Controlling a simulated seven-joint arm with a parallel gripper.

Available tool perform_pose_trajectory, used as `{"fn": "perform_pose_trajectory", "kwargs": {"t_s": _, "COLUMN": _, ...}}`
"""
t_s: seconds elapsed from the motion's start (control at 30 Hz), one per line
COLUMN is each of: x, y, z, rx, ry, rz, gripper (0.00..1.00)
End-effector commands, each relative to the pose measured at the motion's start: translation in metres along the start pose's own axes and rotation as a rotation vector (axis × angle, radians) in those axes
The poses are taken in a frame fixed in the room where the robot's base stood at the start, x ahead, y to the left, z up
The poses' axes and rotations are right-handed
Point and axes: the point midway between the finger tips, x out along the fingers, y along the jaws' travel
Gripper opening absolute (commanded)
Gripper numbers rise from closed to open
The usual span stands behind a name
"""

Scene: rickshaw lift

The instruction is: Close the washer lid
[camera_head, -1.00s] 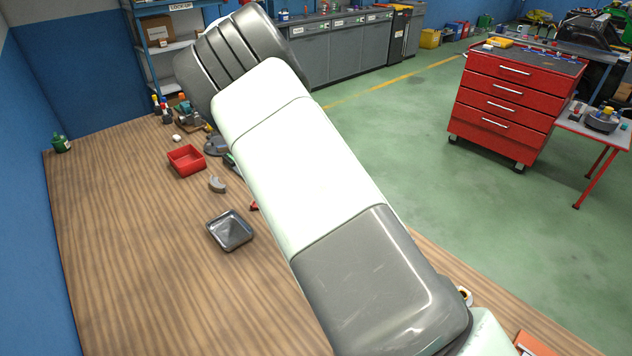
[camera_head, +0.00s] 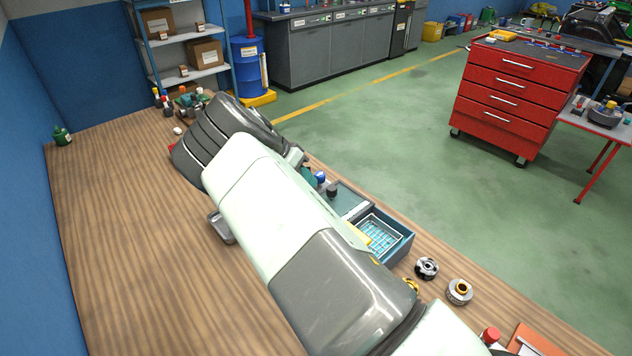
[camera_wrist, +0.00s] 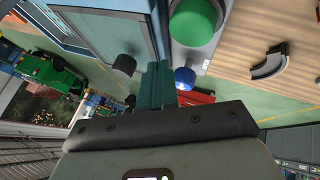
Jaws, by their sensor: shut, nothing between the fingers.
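The washer is a teal box with an open tub (camera_head: 397,247) and a wire basket inside, on the bench right of my arm in the head view. A flat teal part (camera_head: 347,198) adjoins it, with a blue knob (camera_head: 320,178) and a black knob (camera_head: 332,191) at its far end. I cannot tell the lid clearly; my arm hides part of the washer. In the wrist view, a blue-grey panel (camera_wrist: 105,32) fills the upper left, with the black knob (camera_wrist: 124,65) near it. My gripper (camera_wrist: 155,72) is shut and empty, between the black and blue knobs (camera_wrist: 185,78).
A green dome button (camera_wrist: 195,22) on a grey plate lies near the gripper in the wrist view. Metal parts (camera_head: 459,291) sit on the bench right of the washer. A metal tray (camera_head: 221,228) is partly behind my arm.

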Motion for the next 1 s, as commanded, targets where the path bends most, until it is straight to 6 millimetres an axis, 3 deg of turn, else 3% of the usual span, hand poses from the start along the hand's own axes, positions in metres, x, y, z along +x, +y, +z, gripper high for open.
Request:
{"fn": "perform_pose_trajectory", "kwargs": {"t_s": 0.3, "x": 0.011, "y": 0.024, "z": 0.0, "rx": 0.0, "ry": 0.001, "rz": -0.003, "gripper": 0.0}}
{"fn": "perform_pose_trajectory", "kwargs": {"t_s": 0.77, "x": 0.012, "y": 0.028, "z": 0.0, "rx": 0.0, "ry": 0.001, "rz": -0.003, "gripper": 0.0}}
{"fn": "perform_pose_trajectory", "kwargs": {"t_s": 1.0, "x": 0.024, "y": 0.058, "z": 0.007, "rx": 0.003, "ry": -0.002, "rz": 0.001, "gripper": 0.0}}
